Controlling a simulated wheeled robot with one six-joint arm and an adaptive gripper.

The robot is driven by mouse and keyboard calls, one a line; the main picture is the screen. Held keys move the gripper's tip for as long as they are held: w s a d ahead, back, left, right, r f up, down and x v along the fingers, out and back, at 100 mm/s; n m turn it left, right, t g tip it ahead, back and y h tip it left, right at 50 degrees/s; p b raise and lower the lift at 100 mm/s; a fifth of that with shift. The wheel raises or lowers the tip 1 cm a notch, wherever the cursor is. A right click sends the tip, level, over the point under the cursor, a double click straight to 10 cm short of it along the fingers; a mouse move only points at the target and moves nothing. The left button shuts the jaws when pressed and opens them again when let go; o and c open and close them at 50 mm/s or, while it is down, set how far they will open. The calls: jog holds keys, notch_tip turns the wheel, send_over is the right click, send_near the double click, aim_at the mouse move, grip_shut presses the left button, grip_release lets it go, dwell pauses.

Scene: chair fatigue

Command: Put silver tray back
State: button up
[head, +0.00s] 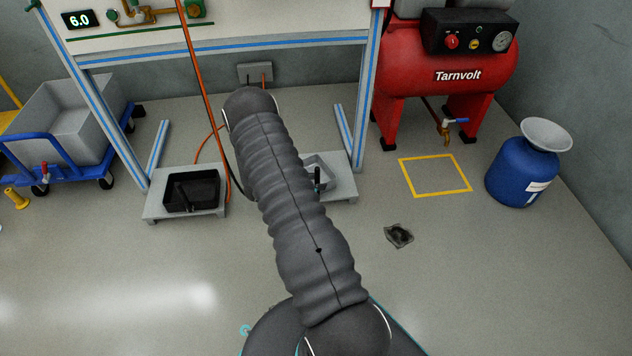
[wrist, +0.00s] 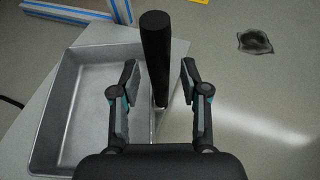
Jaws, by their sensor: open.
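The silver tray (wrist: 88,108) is a shallow metal pan, at the left in the wrist view. In the head view, part of the silver tray (head: 325,163) shows on the right-hand low grey stand (head: 345,180), with the rest hidden behind my arm. A black bar-shaped handle (wrist: 156,45) rises by its right side on a thin metal stem. My gripper (wrist: 159,78) is open, with one finger on each side of the handle in the picture. I cannot tell whether either finger touches it.
A black tray (head: 191,190) sits on the left-hand low stand. A yellow floor square (head: 435,175) is empty, with a dark stain (head: 398,235) nearby. A red compressor (head: 450,70), blue drum (head: 522,170) and blue cart (head: 65,150) stand around. The front floor is clear.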

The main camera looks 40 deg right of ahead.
jog(key=shift+r, duration=0.3)
jog(key=p+v, duration=0.1)
jog(key=v, duration=1.1)
jog(key=s+a+r+m+y, duration=0.2)
jog(key=s+a+r+m, duration=0.1)
jog(key=r, duration=0.5)
jog(key=s+a+r+m+y, duration=0.2)
jog(key=r+m, duration=0.1)
jog(key=r, duration=0.5)
jog(key=s+a+r+m+y, duration=0.1)
jog(key=s+a+r+m, duration=0.2)
jog(key=r, duration=0.6)
jog(key=s+a+r+m+t+y, duration=0.7)
jog(key=s+a+r, duration=0.7)
jog(key=s, duration=0.4)
jog(key=shift+t+y, duration=0.3)
jog(key=shift+y, duration=0.3)
jog(key=shift+s+a+r, duration=0.1)
notch_tip(320, 180, up, 7)
jog(key=p, duration=0.7)
